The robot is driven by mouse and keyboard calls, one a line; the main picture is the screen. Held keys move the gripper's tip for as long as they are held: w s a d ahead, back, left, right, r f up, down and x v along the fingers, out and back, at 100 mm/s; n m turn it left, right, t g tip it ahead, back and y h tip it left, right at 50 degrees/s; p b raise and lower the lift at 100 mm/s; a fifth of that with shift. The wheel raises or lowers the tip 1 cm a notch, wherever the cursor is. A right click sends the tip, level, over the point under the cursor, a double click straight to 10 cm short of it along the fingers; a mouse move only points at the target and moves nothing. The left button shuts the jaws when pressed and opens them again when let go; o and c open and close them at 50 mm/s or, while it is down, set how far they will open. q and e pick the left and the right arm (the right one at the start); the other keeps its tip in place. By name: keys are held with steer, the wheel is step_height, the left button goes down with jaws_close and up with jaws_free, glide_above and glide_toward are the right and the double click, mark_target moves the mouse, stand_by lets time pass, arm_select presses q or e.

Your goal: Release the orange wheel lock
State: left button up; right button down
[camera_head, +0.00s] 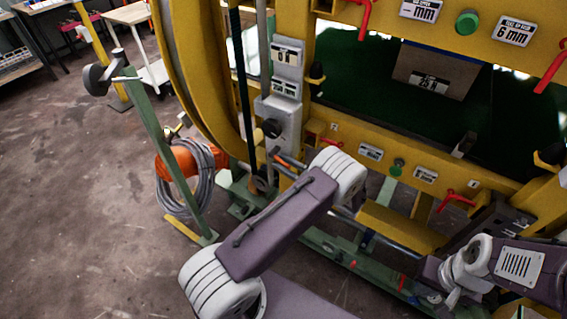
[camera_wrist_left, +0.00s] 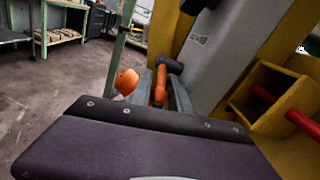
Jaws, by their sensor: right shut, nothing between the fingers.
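The orange wheel lock shows as a slim orange handle (camera_head: 289,161) low on the yellow frame, below a black knob. In the left wrist view the orange handle (camera_wrist_left: 160,86) stands upright just ahead of my left gripper (camera_wrist_left: 164,98), whose grey fingers appear on either side of it. I cannot tell whether they touch it. In the head view my left forearm and wrist hide most of that gripper. My right gripper (camera_head: 452,290) is low at the right, shut and empty, its fingertips hard to make out.
A yellow machine frame (camera_head: 350,130) with red levers (camera_head: 455,200) and green knobs (camera_head: 397,167) fills the right. A green post (camera_head: 160,150) stands left, beside a grey cable coil with orange (camera_head: 185,175). A rounded orange end (camera_wrist_left: 126,82) shows left of the handle.

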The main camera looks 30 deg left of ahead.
arm_select(q)
jaws_close()
steer(key=shift+d+r+h+p, duration=0.1)
steer(key=shift+r+h+p, duration=0.2)
steer(key=shift+r+p, duration=0.4)
steer(key=shift+f+h+p, duration=0.15)
steer(key=shift+h+p, duration=0.15)
steer(key=shift+p, duration=0.2)
steer(key=shift+f, duration=0.3)
jaws_free()
steer(key=shift+d, duration=0.15)
